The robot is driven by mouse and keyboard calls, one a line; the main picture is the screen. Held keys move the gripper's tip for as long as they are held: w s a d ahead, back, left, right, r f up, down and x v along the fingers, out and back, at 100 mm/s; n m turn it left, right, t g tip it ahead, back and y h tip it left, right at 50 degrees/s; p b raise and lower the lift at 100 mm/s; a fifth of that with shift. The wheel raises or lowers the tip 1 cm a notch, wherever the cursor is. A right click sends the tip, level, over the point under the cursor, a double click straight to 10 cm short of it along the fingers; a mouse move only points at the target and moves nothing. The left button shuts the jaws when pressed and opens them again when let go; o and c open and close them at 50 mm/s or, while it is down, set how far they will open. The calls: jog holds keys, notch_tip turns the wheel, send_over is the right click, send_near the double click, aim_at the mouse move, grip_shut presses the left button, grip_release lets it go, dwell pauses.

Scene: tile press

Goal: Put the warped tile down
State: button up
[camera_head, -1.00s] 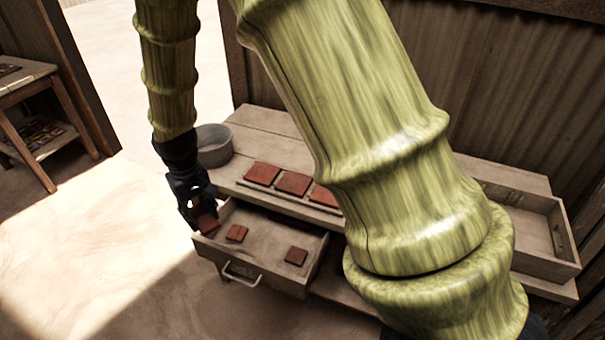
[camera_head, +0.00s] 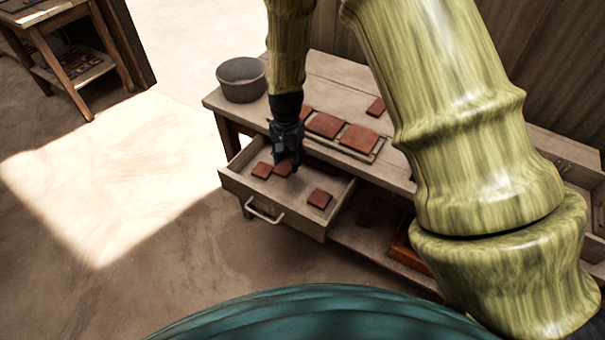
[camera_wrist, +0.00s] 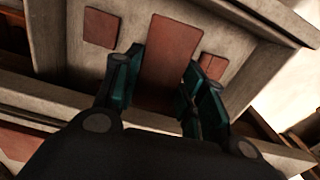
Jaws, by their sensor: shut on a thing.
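My gripper (camera_head: 286,160) points down over the open drawer (camera_head: 257,207) and is shut on a reddish-brown tile (camera_head: 283,170). In the wrist view, the held tile (camera_wrist: 170,50) sits between the two fingers (camera_wrist: 155,88) and looks large against the drawer floor. No warp can be made out at this size. Two other tiles lie in the drawer: one (camera_head: 262,170) left of the held tile, one (camera_head: 320,198) to its right. I cannot tell whether the held tile touches the drawer floor.
A row of tiles (camera_head: 358,138) lies on the bench top (camera_head: 330,80) behind the drawer. A grey bowl (camera_head: 241,85) stands at the bench's left end. Bare drawer floor shows between the held tile and the right tile. A small table (camera_head: 75,70) stands far left.

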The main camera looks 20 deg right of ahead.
aim_at(290, 186)
jog(key=shift+w+f+m, duration=0.15)
jog(key=shift+f+m, duration=0.25)
jog(key=shift+f, duration=0.35)
jog(key=shift+f+p, duration=1.25)
jog(key=shift+f, duration=3.5)
jog(key=shift+f, duration=0.2)
jog(key=o, duration=1)
jog(key=shift+o, duration=0.2)
jog(key=shift+r, duration=0.1)
jog(key=shift+r+b, duration=1.6)
jog(key=shift+r, duration=4.5)
